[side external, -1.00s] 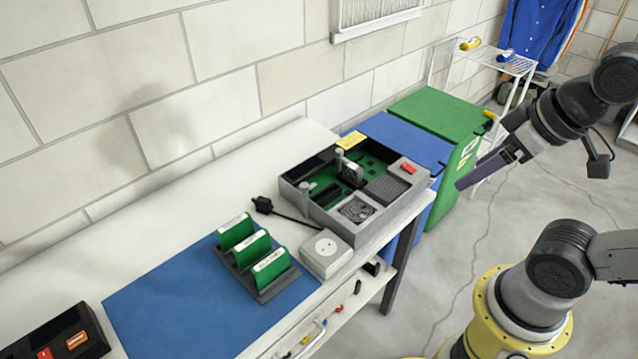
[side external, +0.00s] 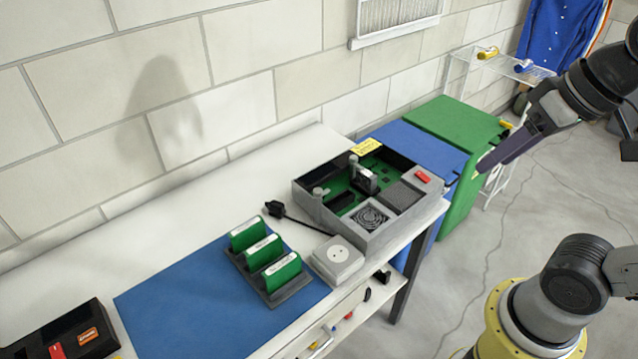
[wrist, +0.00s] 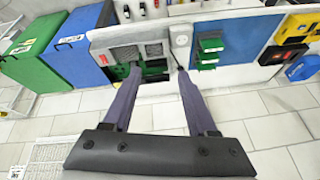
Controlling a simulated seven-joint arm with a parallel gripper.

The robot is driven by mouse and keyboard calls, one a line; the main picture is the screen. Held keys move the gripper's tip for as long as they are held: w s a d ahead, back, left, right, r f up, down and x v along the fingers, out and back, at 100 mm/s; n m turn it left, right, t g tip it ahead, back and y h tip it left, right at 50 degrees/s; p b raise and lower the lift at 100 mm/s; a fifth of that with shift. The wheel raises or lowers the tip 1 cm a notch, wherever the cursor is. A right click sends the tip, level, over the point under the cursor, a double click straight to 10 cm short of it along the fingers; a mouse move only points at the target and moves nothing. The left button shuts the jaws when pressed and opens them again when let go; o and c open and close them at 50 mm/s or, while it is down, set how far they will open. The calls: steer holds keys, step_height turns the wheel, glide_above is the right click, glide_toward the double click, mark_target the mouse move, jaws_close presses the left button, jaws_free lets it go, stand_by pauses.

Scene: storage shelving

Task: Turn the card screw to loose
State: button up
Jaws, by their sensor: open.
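An open grey case (side external: 345,238) with a green circuit board (side external: 386,172) inside stands at the right end of the table. A dark card-like module (side external: 365,181) stands up from the board. Two small grey knobs, one near the front left (side external: 320,193) and one at the back (side external: 354,160), stand in the case; I cannot tell which is the card screw or how it is turned. My gripper (side external: 480,172) is in the air right of the case, apart from it. In the wrist view my gripper (wrist: 158,70) is open and empty, its fingers apart below the case (wrist: 103,38).
A rack of green cards (side external: 270,262) stands on a blue mat (side external: 215,310). A white socket box (side external: 337,260) and a black plug (side external: 275,208) lie left of the case. Blue (side external: 425,150) and green (side external: 455,125) bins stand beyond the table. The wall runs behind.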

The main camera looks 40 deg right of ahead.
steer(key=w+a+r+m+g+y, duration=0.1)
steer(key=w+a+r+m+g, duration=0.15)
steer(key=w+r, duration=0.85)
steer(key=m+g+y, duration=0.2)
steer(key=m+g, duration=0.2)
glide_above(318, 190)
steer(key=d, duration=0.3)
step_height(318, 190, down, 12)
steer(key=r, duration=0.1)
steer(key=w+d+f+g, duration=0.1)
steer(key=w+f, duration=0.1)
steer(key=f, duration=0.5)
steer(key=w+f+g, duration=0.1)
steer(key=w+f, duration=0.2)
steer(key=f, duration=0.3)
steer(key=x, duration=0.9)
steer(key=d+x, duration=0.1)
steer(key=x, duration=0.4)
steer(key=shift+s+a+f, duration=0.1)
steer(key=shift+a+f, duration=0.05)
steer(key=shift+f, duration=0.25)
jaws_close()
